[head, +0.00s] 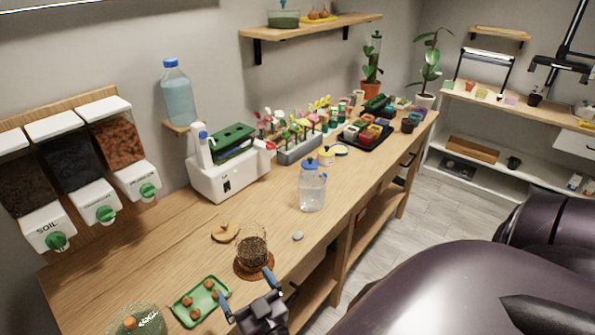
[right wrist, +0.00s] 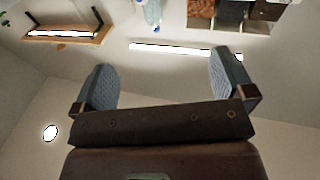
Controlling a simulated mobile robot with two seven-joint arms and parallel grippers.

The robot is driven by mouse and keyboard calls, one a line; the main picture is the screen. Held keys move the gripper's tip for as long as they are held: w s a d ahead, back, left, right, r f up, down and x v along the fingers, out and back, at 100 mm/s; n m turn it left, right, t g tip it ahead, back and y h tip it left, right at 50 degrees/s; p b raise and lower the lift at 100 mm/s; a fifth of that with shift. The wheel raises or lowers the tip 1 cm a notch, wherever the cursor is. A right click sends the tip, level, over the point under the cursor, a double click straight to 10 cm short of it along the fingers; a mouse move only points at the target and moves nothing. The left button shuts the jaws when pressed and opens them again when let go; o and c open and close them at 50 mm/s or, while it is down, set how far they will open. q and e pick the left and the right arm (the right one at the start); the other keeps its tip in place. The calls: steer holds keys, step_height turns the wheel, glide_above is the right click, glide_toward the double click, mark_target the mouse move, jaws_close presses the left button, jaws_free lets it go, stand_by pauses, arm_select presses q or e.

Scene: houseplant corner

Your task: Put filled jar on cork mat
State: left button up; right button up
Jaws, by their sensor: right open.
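The filled jar (head: 252,252), clear glass with dark brown granules in it, stands upright on the round brown cork mat (head: 240,273) on the wooden bench in the head view. My right gripper (head: 245,284) is open and empty, just in front of the jar and mat, its two blue-grey fingers spread apart. The right wrist view shows the same open fingers (right wrist: 162,78) with nothing between them; the jar and mat do not show there. My left gripper is in neither view.
A green tray (head: 183,314) with brown balls lies left of my gripper, a glass bowl (head: 136,322) beyond it. A wooden lid (head: 225,233) and a pale pebble (head: 298,236) lie near the jar. A blue-topped water jug (head: 312,188) stands farther back.

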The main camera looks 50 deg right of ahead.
steer(key=s+d+f+n+g+y, duration=0.1)
steer(key=s+d+f+g+y, duration=0.1)
steer(key=s+f+g, duration=0.2)
steer(key=s+d+f+n+g+y, duration=0.1)
steer(key=s+d+f+g, duration=0.2)
steer(key=s+f, duration=0.3)
step_height(320, 180, down, 2)
steer(key=shift+s+d+f+n+g+y, duration=0.1)
steer(key=shift+s+d+n+g+y, duration=0.15)
steer(key=shift+s+n+g+y, duration=0.2)
steer(key=shift+w, duration=0.1)
arm_select(q)
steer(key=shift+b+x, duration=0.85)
steer(key=shift+b, duration=0.65)
arm_select(e)
steer(key=shift+w+a+f, duration=0.1)
steer(key=shift+w+f, duration=0.45)
steer(key=shift+f, duration=0.15)
